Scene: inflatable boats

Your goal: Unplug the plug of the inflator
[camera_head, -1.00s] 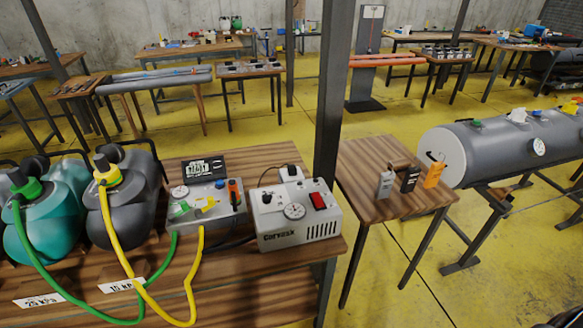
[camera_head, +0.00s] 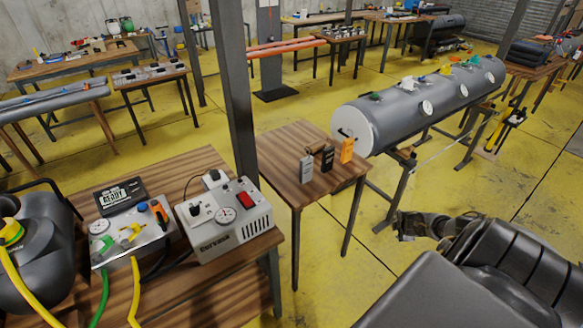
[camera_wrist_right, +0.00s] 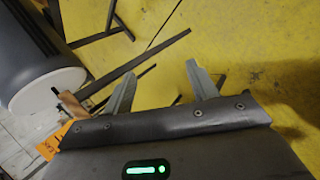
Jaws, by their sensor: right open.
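My right gripper (camera_head: 402,227) is at the right of the head view, above the yellow floor and well apart from the inflator. In the right wrist view its two fingers are spread and empty (camera_wrist_right: 160,88). My left gripper is out of view.
A small wooden table (camera_head: 280,166) holds grey, black and orange blocks. A long grey cylinder (camera_head: 385,115) with gauges lies behind it and shows in the wrist view (camera_wrist_right: 40,75). A dark post (camera_head: 240,110) rises beside the inflator's table. Yellow floor lies open around my gripper.

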